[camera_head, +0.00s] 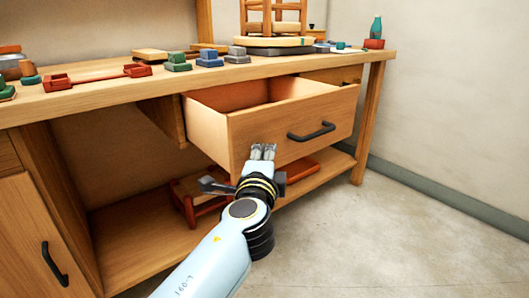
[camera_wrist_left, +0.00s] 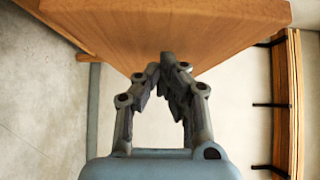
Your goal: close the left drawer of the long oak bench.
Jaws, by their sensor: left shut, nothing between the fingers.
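The long oak bench (camera_head: 110,92) crosses the head view. Its open drawer (camera_head: 240,139) sticks well out from under the top, with an empty-looking orange-brown inside and a dark bar handle (camera_head: 311,132) on its front. Another drawer front (camera_head: 335,75) shows partly behind it, to the right. My left gripper (camera_head: 263,152) is shut and empty, its fingertips at the lower left part of the open drawer's front. In the left wrist view, the fingertips (camera_wrist_left: 166,63) meet at the edge of a wooden panel (camera_wrist_left: 170,30); whether they touch it I cannot tell. My right gripper is out of view.
Small tools and blocks, a red tray-like frame (camera_head: 97,77) and a stool (camera_head: 272,18) stand on the bench top. A lower shelf (camera_head: 135,245) holds a red-brown frame (camera_head: 190,205). A cabinet door (camera_head: 28,235) is at the left. The floor at the right is clear.

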